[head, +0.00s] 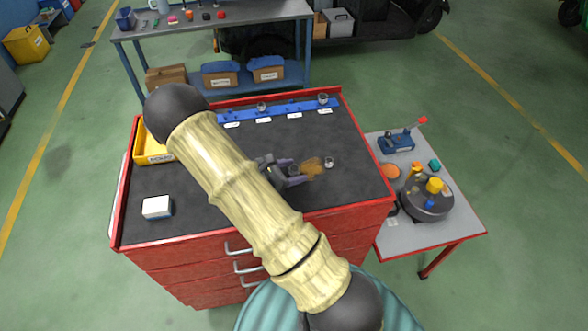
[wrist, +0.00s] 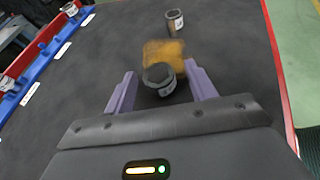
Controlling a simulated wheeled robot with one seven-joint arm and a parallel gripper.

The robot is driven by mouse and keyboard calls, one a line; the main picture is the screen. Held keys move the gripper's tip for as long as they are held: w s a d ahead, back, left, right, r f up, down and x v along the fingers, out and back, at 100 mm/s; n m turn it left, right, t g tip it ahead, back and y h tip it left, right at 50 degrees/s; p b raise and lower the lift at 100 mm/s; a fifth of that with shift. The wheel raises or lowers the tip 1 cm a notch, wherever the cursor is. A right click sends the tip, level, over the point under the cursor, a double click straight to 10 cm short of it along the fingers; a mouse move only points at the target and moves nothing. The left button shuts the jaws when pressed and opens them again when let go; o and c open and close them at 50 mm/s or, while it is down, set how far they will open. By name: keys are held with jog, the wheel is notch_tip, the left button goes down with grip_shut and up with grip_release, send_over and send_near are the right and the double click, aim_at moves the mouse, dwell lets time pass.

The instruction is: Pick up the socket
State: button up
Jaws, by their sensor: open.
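A dark socket (wrist: 159,80) with a pale label stands on the dark cabinet top, in the wrist view between the two purple fingers of my gripper (wrist: 162,69). Gaps show on both sides of it, and the fingers are open. In the head view my gripper (head: 295,174) is low over the middle of the cabinet top, partly hidden behind my arm. A second, greyer socket (wrist: 175,22) stands farther ahead of the fingers; it also shows in the head view (head: 328,162). I cannot tell which socket the task means.
An orange-brown patch (wrist: 166,57) lies beyond the nearer socket. A blue rail (head: 285,112) with sockets and white labels runs along the back. A yellow bin (head: 154,158) and white box (head: 157,206) are at left. A side table (head: 445,235) stands right.

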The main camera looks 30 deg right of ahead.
aim_at(294, 168)
jog(key=shift+d+f, duration=0.2)
jog(key=shift+d, duration=0.2)
jog(key=shift+w+d, duration=0.1)
jog(key=c, duration=1.1)
notch_tip(294, 168, up, 10)
jog(key=shift+r+b, duration=0.1)
jog(key=shift+b, duration=0.4)
